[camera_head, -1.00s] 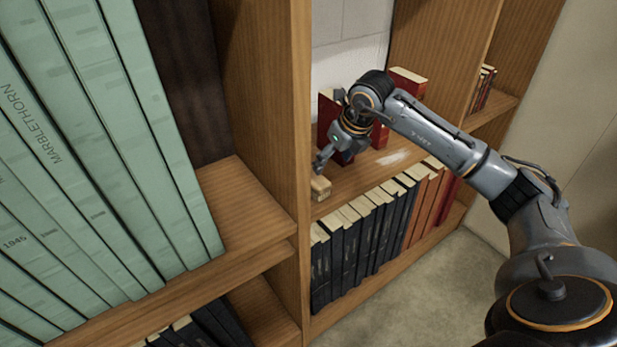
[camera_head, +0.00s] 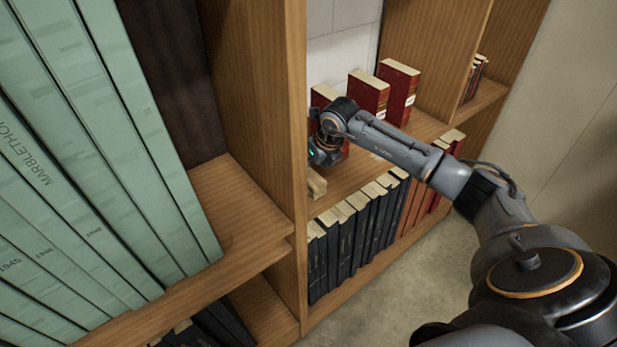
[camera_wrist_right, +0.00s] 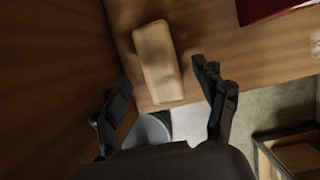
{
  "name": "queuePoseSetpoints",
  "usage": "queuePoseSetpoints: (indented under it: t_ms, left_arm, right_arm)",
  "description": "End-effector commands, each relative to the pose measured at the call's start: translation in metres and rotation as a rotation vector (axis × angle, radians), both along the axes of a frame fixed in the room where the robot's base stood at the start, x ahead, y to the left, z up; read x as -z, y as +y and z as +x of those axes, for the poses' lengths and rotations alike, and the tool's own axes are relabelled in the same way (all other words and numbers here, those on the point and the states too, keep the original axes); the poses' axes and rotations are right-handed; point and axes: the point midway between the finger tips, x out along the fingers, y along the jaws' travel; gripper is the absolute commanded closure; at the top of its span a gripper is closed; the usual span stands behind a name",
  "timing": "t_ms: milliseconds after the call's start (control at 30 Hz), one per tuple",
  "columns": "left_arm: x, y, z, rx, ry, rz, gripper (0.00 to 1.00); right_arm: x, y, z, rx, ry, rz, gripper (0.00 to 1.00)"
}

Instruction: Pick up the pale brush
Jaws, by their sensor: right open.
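The pale brush (camera_wrist_right: 157,60) shows in the right wrist view as a light wooden block with rounded corners, lying on the brown shelf board. In the head view a small part of it (camera_head: 316,184) shows near the shelf's front edge, beside the wooden upright. My right gripper (camera_wrist_right: 162,82) is open and empty, its two dark fingers apart on either side of the brush's near end in the wrist view. I cannot tell the height gap between them. In the head view the fingers are mostly hidden behind the upright. My left gripper is not in view.
The wooden upright (camera_head: 258,110) stands close on the left of my right gripper. Red books (camera_head: 368,95) stand behind my right arm on the same shelf. Dark books (camera_head: 345,240) fill the shelf below. Tall green volumes (camera_head: 90,150) fill the left bay.

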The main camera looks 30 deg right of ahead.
Motion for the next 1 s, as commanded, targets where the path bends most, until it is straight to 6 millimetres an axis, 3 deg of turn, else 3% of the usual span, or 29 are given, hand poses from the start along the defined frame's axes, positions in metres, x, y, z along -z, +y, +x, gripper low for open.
queuePoseSetpoints:
  t_ms: [233,433,1000]
  left_arm:
    - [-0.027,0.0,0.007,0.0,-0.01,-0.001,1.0]
    - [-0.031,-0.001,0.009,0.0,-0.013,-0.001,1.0]
    - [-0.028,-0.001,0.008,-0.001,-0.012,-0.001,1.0]
  right_arm:
    - [0.024,0.003,0.008,0.001,0.006,0.003,0.28]
    - [0.045,0.003,0.017,0.0,0.002,0.002,0.28]
    - [0.05,0.002,0.018,0.0,0.001,0.0,0.28]
